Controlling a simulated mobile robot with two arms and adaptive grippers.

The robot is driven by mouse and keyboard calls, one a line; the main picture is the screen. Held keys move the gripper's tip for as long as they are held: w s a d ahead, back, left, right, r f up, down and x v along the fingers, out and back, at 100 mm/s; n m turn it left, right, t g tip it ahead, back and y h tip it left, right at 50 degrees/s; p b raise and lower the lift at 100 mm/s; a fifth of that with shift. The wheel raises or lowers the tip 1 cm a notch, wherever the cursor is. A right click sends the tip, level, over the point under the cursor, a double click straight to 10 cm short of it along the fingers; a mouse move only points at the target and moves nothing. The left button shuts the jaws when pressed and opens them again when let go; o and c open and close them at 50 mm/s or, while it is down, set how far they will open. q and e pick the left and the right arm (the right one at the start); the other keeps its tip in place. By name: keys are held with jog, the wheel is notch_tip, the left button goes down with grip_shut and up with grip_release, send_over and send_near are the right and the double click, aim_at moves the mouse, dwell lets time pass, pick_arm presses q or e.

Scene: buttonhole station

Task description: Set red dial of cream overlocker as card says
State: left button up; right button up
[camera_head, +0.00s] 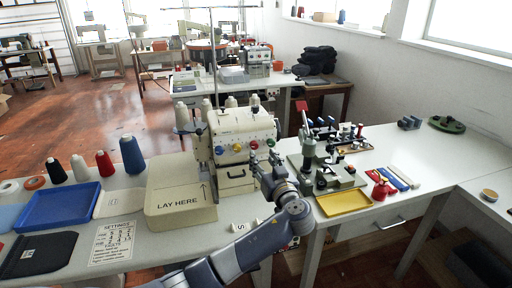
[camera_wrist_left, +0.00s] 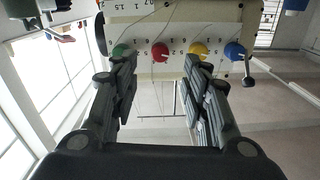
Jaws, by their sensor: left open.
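The cream overlocker (camera_head: 232,122) stands on the white table, with blue, yellow, red and green dials in a row on its front. The red dial (camera_head: 254,145) is second from the right. In the left wrist view, which is upside down, the red dial (camera_wrist_left: 160,52) shows a pale pointer mark and printed numbers around it. My left gripper (camera_head: 268,168) is just in front of the dials. Its fingers (camera_wrist_left: 158,66) are open, one on either side of the red dial in that view; I see no contact. The settings card (camera_head: 112,242) lies front left, its figures too small to read surely.
A cream "LAY HERE" block (camera_head: 180,190) stands left of the overlocker. A green press (camera_head: 326,165) with a red handle and a yellow tray (camera_head: 344,203) are to the right. A blue tray (camera_head: 60,206) and thread spools are at the left.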

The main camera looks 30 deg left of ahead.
aim_at(255, 147)
pick_arm(q)
jog(key=p+x, duration=0.1)
jog(key=x, duration=0.7)
jog(key=shift+s, duration=0.1)
grip_shut()
